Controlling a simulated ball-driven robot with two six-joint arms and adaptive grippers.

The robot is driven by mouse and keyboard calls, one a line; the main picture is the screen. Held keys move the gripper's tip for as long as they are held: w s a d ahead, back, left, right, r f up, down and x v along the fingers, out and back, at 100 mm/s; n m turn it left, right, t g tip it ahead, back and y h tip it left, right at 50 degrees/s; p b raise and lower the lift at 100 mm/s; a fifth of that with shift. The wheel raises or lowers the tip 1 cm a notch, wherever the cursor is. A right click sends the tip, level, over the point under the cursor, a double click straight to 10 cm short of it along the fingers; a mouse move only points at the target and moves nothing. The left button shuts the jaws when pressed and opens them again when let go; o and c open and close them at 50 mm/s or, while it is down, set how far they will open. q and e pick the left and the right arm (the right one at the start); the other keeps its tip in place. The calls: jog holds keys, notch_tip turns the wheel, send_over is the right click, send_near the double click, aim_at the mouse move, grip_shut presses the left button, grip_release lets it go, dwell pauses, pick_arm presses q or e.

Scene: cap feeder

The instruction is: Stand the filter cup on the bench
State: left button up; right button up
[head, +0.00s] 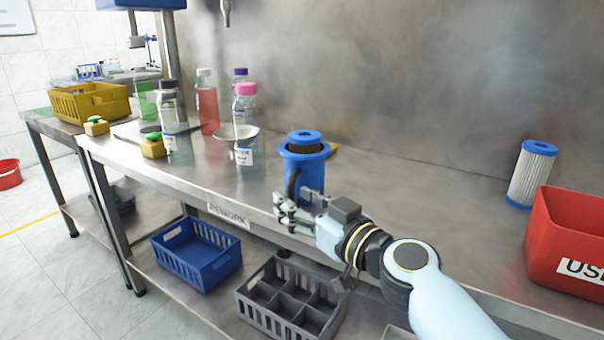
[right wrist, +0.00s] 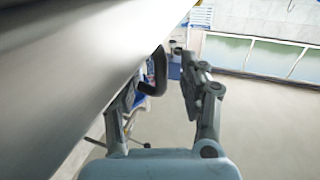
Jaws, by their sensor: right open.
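The filter cup (head: 311,175) is blue with a dark handle on its left side. It looks upright at the front of the steel bench (head: 415,205); its base is partly hidden by my gripper. A dark cartridge with a blue cap (head: 305,136) sits in its top. My right gripper (head: 289,209) is open, low beside the handle. In the right wrist view, the black handle (right wrist: 159,72) shows between the open fingers (right wrist: 152,80), and I see no clear grip on it. My left gripper is not in view.
A white filter with blue ends (head: 532,173) and a red bin (head: 568,235) stand at the right. Several bottles (head: 245,125) stand left of the cup. A blue crate (head: 197,252) and a grey divided crate (head: 290,303) are on the lower shelf. Bench between cup and white filter is clear.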

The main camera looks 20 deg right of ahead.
grip_shut()
dwell(0.6)
